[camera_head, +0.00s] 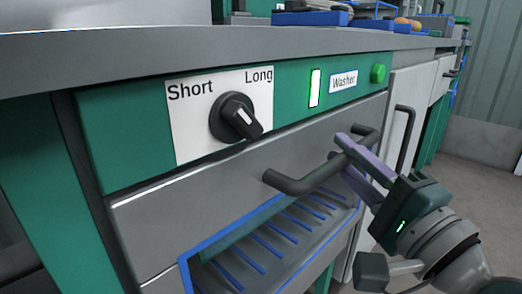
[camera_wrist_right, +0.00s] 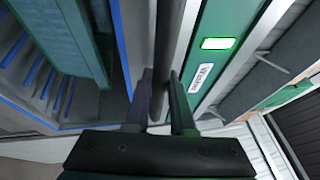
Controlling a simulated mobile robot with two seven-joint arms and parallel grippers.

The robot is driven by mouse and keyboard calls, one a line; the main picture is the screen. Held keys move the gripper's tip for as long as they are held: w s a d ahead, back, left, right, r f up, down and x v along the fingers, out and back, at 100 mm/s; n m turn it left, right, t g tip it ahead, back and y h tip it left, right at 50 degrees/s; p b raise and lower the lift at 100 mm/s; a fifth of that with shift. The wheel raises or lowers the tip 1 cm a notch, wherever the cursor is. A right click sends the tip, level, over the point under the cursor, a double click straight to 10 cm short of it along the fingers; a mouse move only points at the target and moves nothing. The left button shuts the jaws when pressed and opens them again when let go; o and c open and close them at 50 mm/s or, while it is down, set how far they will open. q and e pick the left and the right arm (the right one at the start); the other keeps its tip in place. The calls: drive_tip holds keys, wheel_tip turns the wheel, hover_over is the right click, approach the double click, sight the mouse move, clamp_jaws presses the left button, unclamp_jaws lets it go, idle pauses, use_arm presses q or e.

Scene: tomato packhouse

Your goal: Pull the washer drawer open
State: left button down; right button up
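The washer's grey drawer front (camera_head: 225,185) sits under a green panel with a white "Washer" label (camera_head: 344,82). Its dark bar handle (camera_head: 300,184) stands out from the front. My right gripper (camera_head: 345,158) comes in from the right with its purple fingers on either side of the handle, near the bar's right part. In the right wrist view the dark handle bar (camera_wrist_right: 168,45) runs between the two fingers (camera_wrist_right: 162,98) and fills the gap, so the gripper looks shut on it. My left gripper is out of view.
A dial (camera_head: 236,117) marked Short and Long, a lit strip (camera_head: 314,88) and a green button (camera_head: 378,74) are on the panel. A blue-edged slatted opening (camera_head: 262,248) lies below the handle. A grey worktop (camera_head: 180,45) overhangs. Floor (camera_head: 470,165) is clear at right.

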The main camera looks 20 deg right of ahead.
clamp_jaws()
idle(0.9)
